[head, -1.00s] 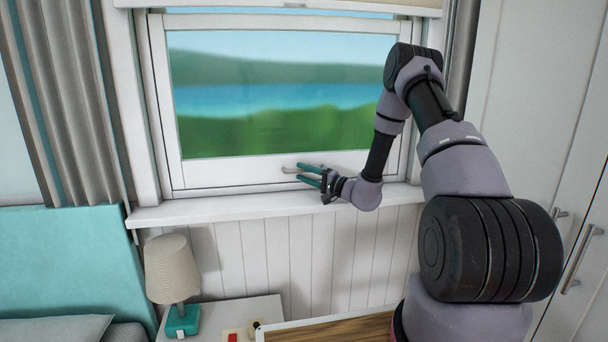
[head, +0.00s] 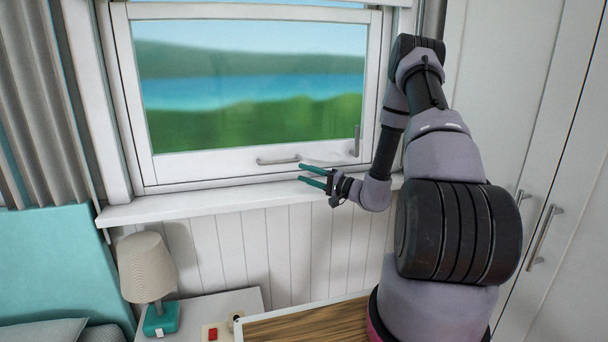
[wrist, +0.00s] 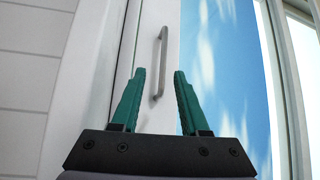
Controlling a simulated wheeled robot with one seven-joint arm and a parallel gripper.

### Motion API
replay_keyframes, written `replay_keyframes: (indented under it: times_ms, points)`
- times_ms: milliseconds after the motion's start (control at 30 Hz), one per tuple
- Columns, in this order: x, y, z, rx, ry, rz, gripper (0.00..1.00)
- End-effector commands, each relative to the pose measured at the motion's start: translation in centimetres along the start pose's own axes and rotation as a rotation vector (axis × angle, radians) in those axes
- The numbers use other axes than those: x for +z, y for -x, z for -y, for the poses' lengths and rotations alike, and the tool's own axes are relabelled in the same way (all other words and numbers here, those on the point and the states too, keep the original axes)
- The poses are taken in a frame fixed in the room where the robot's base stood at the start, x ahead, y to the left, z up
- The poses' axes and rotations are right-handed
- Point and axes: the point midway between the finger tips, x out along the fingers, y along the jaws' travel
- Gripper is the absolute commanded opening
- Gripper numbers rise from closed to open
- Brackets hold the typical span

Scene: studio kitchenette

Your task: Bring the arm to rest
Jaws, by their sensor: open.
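My gripper (head: 314,176) is in front of the window sill (head: 210,204), a little below the window's lower frame. Its two teal fingers are apart and hold nothing. In the wrist view my gripper (wrist: 155,85) shows the same open fingers, with the metal window handle (wrist: 160,62) seen between them. In the head view the handle (head: 278,161) is on the bottom rail of the window, to the left of the fingertips and apart from them. My arm reaches in from the right, bent at the elbow.
A lamp (head: 146,267) stands on the bedside table (head: 212,309) at lower left. A wooden-topped surface (head: 300,325) is below my arm. White cabinet doors (head: 525,130) stand close on the right. Grey curtains (head: 45,100) hang at the left.

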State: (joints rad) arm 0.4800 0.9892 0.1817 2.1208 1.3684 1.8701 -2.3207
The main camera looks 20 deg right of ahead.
Motion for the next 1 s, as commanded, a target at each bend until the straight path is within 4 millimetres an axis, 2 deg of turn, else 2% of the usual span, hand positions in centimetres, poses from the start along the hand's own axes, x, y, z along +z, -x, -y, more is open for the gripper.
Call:
replay_keyframes:
  times_ms: [167, 267, 400, 533, 667, 800, 1000]
  points:
    - [0.6, -0.5, 1.2, 0.001, -0.003, 0.041, 0.45]
    - [2.3, -1.4, 4.0, 0.013, -0.014, 0.142, 0.45]
    - [6.4, -2.2, 9.6, 0.083, -0.038, 0.355, 0.45]
    - [10.7, -1.7, 13.9, 0.204, -0.043, 0.536, 0.45]
    - [14.5, -0.2, 17.4, 0.36, -0.026, 0.668, 0.45]
    - [17.7, 2.3, 20.4, 0.552, 0.018, 0.745, 0.45]
    - [20.4, 6.6, 23.9, 0.826, 0.126, 0.732, 0.45]
